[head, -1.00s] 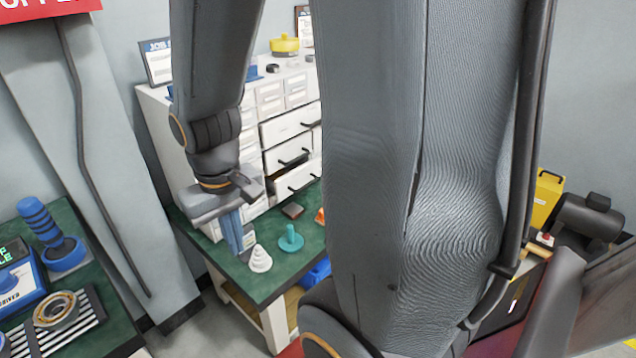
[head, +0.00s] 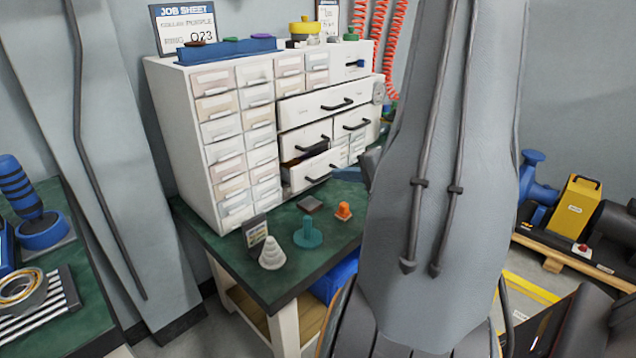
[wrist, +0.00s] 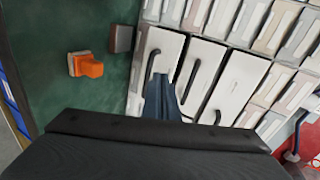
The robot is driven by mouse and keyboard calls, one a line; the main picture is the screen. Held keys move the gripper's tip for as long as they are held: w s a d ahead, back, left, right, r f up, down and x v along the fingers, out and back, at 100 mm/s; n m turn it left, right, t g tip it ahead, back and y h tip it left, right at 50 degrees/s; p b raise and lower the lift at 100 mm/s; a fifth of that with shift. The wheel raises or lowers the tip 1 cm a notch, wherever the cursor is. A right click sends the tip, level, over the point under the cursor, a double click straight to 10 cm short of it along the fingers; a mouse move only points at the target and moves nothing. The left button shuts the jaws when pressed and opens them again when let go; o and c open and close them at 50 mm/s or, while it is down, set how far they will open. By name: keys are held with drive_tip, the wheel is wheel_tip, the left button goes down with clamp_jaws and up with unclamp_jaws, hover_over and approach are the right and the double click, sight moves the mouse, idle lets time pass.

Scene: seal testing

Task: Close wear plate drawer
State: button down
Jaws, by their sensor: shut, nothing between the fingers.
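A white cabinet (head: 190,140) stands on the green bench. Its lower wide drawer (head: 318,172) stands out from the front, with a dark interior showing over its edge. It also shows in the wrist view (wrist: 160,50), with its black handle (wrist: 150,65). I cannot read which drawer is labelled wear plate. My gripper (wrist: 160,82) is shut and empty, its blue-grey fingers in front of this drawer near the handle; I cannot tell whether they touch. In the head view my arm hides most of the gripper; a blue-grey part (head: 350,174) shows right of the drawer.
Above are a wide top drawer (head: 325,105) and two smaller handled drawers, left (head: 305,138) and right (head: 353,124). On the bench are an orange piece (head: 343,211), a dark block (head: 310,204), a teal peg (head: 308,234), white stacked cones (head: 271,254) and a small stand (head: 254,233).

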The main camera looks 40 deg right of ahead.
sight(311, 166)
drive_tip(key=shift+m+t, duration=0.3)
drive_tip(key=shift+m, duration=0.1)
drive_tip(key=b+x, duration=0.1)
drive_tip(key=x, duration=0.3)
drive_tip(key=b+x, duration=0.1)
drive_tip(key=x, duration=0.4)
drive_tip(key=shift+s+f, duration=0.15)
drive_tip(key=shift+f, duration=0.05)
drive_tip(key=shift+w+r+p, duration=0.1)
drive_tip(key=shift+w+p, duration=0.75)
drive_tip(key=shift+w, duration=1.4)
drive_tip(key=shift+a, duration=0.1)
drive_tip(key=shift+r, duration=0.1)
